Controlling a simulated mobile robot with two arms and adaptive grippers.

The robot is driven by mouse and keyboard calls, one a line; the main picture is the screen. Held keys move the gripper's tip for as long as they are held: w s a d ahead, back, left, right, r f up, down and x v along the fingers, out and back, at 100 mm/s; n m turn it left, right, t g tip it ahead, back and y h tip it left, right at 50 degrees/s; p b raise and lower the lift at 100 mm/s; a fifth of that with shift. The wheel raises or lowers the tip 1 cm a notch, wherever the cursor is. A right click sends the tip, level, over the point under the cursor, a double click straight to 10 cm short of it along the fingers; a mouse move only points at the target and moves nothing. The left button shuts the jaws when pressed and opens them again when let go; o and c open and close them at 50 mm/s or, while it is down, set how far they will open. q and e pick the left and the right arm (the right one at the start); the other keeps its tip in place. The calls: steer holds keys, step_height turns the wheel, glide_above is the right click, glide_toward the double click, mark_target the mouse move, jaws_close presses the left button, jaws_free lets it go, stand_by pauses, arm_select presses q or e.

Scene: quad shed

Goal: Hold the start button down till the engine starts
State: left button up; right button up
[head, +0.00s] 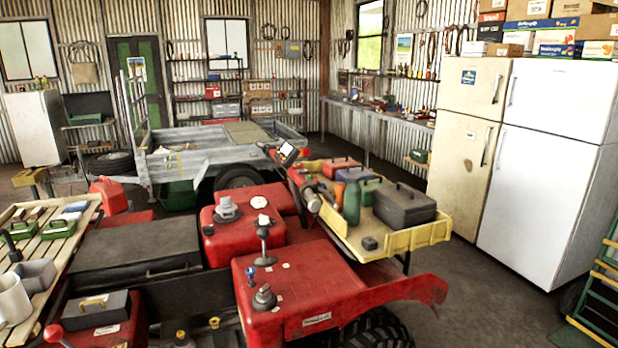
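A red quad-like vehicle (313,284) fills the lower middle of the head view. Its red panels carry a grey cap (226,207), an upright lever with a dark knob (263,232), a small blue knob (250,272) and a dark grey knob (264,296). A small tilted display (287,153) stands at its far end. I cannot pick out which part is the start button. Whether the engine runs does not show. Neither of my grippers is in view.
A yellow tray (432,234) with boxes and a green bottle (352,202) sits at the vehicle's right. A slatted wooden rack (60,249) is at left, a grey trailer (185,162) behind. Fridges (549,165) stand right. Open floor (480,305) lies before them.

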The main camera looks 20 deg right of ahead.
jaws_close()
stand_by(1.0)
